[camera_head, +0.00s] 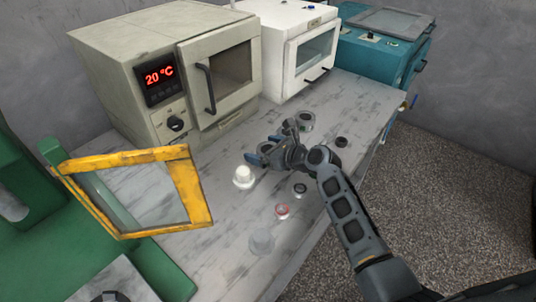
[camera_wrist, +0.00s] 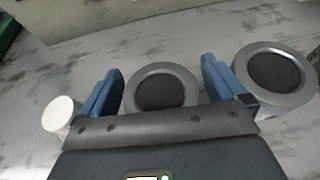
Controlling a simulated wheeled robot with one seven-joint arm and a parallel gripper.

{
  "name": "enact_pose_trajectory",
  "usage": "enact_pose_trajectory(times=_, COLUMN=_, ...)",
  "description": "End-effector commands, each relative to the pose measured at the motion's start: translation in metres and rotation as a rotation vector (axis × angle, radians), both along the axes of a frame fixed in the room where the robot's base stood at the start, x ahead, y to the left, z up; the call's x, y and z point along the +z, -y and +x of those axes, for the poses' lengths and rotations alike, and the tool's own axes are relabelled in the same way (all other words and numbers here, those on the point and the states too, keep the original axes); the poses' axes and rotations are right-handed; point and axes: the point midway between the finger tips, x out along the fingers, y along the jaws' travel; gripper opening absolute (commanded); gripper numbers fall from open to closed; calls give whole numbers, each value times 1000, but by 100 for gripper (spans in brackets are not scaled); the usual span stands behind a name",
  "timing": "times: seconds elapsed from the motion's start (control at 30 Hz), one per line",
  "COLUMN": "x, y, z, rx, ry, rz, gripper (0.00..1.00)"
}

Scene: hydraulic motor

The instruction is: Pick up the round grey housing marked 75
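A round grey housing (camera_wrist: 162,90) with a dark centre lies on the bench between my fingers in the wrist view; its lower part is hidden behind my gripper body. A second, similar grey housing (camera_wrist: 272,72) lies just right of my right finger; one such housing (camera_head: 305,121) shows beyond my gripper in the head view. No 75 marking is readable on either. My gripper (camera_wrist: 160,72) is open, with its blue fingers apart on both sides of the first housing. I cannot tell whether they touch it. In the head view my gripper (camera_head: 268,152) is low over the bench.
A white knobbed part (camera_head: 244,177) stands left of my gripper, also in the wrist view (camera_wrist: 60,114). A black ring (camera_head: 300,190), red-rimmed part (camera_head: 282,211), pale part (camera_head: 261,240) and dark part (camera_head: 341,142) lie around. An oven (camera_head: 165,75) and white machine (camera_head: 290,45) stand behind.

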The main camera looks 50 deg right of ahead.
Motion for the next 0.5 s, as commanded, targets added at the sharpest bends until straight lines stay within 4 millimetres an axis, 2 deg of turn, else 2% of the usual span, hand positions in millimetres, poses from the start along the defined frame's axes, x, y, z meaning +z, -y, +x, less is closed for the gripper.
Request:
enact_pose_trajectory(times=0.07, x=0, y=0, z=0, rx=0, ry=0, rz=0, gripper=89)
enact_pose_trajectory(times=0.5, x=0, y=0, z=0, rx=0, ry=0, rz=0, gripper=47)
